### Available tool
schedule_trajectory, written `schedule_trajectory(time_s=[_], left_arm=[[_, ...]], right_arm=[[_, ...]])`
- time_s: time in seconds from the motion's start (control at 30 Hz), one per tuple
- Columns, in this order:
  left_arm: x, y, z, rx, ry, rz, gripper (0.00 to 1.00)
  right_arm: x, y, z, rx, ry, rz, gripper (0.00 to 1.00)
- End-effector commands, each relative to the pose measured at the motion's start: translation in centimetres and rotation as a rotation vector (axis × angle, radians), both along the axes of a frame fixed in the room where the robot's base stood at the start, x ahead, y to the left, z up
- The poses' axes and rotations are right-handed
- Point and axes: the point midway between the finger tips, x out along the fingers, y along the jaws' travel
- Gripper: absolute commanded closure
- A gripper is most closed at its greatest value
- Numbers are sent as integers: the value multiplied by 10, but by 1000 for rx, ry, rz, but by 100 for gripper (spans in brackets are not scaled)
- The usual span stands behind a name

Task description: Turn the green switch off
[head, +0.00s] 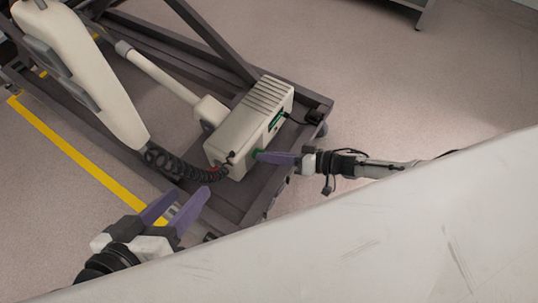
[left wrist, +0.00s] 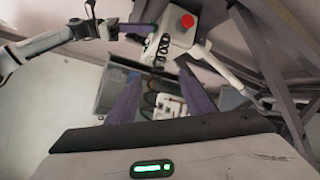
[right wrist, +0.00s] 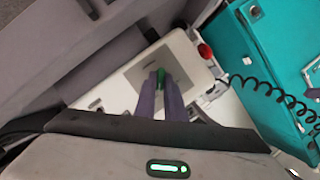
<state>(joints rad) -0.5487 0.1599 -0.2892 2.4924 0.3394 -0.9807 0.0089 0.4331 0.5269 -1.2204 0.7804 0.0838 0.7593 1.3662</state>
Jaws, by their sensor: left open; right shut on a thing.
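The green switch (head: 257,153) sits on the end face of a cream control box (head: 247,122) on a dark metal frame. In the right wrist view the green switch (right wrist: 161,76) shows between my right fingertips, on a grey panel. My right gripper (head: 262,156) reaches in from the right, its purple fingers closed on the switch and partly hiding it. Whether the switch is on or off cannot be told. My left gripper (head: 190,194) is open and empty, in front of and to the left of the box, apart from it.
The dark frame (head: 316,104) surrounds the box, with a coiled black cable (head: 180,168) beside it. A red button (left wrist: 187,21) shows in the left wrist view. A yellow floor line (head: 80,154) runs at left. A large pale surface (head: 400,240) fills the lower right.

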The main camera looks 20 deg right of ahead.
Motion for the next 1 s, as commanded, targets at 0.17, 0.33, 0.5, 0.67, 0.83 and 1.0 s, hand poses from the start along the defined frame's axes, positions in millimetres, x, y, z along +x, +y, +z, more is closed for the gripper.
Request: schedule_trajectory(time_s=[0.17, 0.33, 0.5, 0.67, 0.83, 1.0], left_arm=[[0, 3, 0, 26, 14, 1, 53], [-2, 8, -11, 70, 50, 2, 53], [-5, 16, -22, 120, 88, 2, 53], [-6, 22, -31, 156, 113, 4, 53], [-7, 25, -37, 180, 130, 4, 53], [-8, 28, -42, 196, 141, 4, 53]], right_arm=[[-2, 1, 3, -64, -48, 0, 100], [-3, 2, 5, -168, -128, -1, 100], [-4, 3, 5, -292, -225, 0, 100], [-5, 5, 4, -412, -319, -1, 100], [-6, 6, 3, -538, -418, -2, 100], [-7, 7, 2, -665, -516, -3, 100]])
